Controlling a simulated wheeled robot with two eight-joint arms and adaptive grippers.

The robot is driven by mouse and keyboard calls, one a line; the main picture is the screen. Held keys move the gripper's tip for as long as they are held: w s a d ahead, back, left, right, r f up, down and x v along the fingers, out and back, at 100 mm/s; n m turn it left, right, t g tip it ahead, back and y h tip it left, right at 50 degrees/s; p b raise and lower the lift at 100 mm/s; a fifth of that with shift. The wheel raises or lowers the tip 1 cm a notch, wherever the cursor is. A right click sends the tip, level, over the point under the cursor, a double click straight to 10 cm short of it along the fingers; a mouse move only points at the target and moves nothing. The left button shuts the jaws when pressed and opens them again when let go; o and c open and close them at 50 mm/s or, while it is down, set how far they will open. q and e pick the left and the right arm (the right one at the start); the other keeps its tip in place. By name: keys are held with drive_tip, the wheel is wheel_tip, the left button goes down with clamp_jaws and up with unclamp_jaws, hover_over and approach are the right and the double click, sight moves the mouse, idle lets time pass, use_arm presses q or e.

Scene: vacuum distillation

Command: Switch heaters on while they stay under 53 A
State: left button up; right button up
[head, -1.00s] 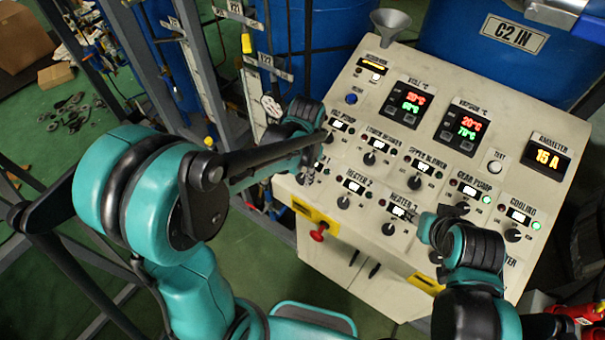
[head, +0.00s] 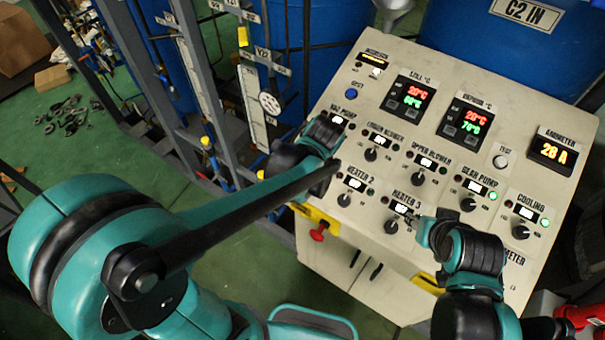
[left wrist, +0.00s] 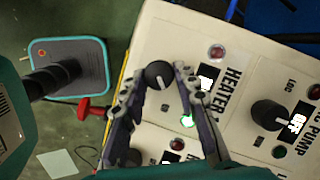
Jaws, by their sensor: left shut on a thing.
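In the left wrist view my left gripper (left wrist: 160,80) is shut on a round black heater knob (left wrist: 159,73). A green lamp (left wrist: 187,121) glows beside that knob, and a red lamp (left wrist: 217,52) is on its other side. In the head view my arm hides this knob and the fingertips. The heater 2 knob (head: 344,200) and heater 3 knob (head: 391,227) stand clear to the right. The ammeter (head: 553,151) shows orange digits, 26 A or 28 A. My right gripper (head: 432,234) is beside heater 3; its fingers are too hidden to tell.
The sloped panel (head: 325,105) also carries vacuum pump, blower, gear pump (head: 467,205) and cooling (head: 520,232) knobs. A red emergency button (head: 319,232) juts from its front. Frames and blue drums stand behind and left.

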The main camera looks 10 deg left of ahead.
use_arm(q)
drive_tip(key=shift+m+t, duration=0.4)
drive_tip(key=shift+m, duration=0.6)
use_arm(e)
drive_tip(key=shift+f, duration=0.35)
use_arm(q)
drive_tip(key=shift+b, duration=0.3)
drive_tip(key=o, duration=1.2)
drive_tip(key=shift+s, duration=0.1)
drive_tip(key=shift+c, duration=0.2)
drive_tip(key=v, duration=1.2)
drive_tip(key=shift+s+f, duration=0.1)
use_arm(e)
drive_tip(key=shift+s+f, duration=0.1)
